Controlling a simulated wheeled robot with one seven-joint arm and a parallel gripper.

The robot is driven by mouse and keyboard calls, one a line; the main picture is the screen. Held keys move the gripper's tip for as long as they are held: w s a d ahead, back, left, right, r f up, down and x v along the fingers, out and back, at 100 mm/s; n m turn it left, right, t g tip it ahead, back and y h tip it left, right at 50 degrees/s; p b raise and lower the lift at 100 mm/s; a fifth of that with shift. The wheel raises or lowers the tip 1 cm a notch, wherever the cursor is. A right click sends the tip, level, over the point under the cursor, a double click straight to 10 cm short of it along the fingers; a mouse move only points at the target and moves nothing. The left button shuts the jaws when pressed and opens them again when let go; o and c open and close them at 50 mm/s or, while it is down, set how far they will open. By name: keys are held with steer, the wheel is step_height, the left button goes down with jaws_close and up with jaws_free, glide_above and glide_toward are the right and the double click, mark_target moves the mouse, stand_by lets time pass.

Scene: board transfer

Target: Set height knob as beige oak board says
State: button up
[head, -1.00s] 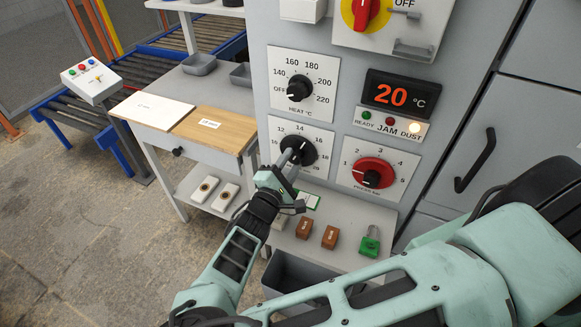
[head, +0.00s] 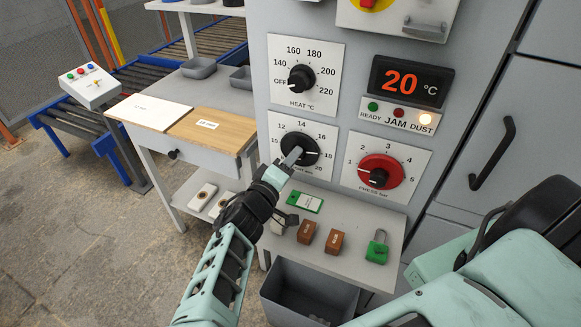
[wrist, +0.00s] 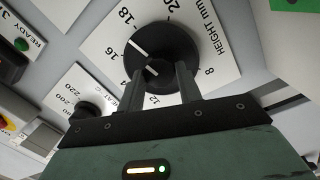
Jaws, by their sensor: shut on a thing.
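The black height knob (head: 301,147) is on a white dial plate on the grey machine front. It also shows in the wrist view (wrist: 170,45), with HEIGHT mm printed beside it. Its white mark points roughly between 16 and 18. My gripper (head: 291,158) is shut on this knob, and its two fingers sit on either side of the knob's grip in the wrist view (wrist: 162,78). The fingers hide part of the dial. The beige oak board (head: 183,131) lies on the side table, with a small white label (head: 207,125) too small to read surely.
A white board (head: 150,112) lies left of the oak board. The heat knob (head: 301,78) is above and the red pressure knob (head: 380,171) is to the right. The display (head: 407,82) reads 20 °C, with the DUST lamp lit. Brown blocks and a green padlock (head: 377,247) stand on the shelf below.

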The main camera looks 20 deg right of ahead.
steer(key=shift+f+m+b, duration=0.1)
steer(key=shift+m+b, duration=0.65)
steer(key=shift+m, duration=0.35)
steer(key=o, duration=1)
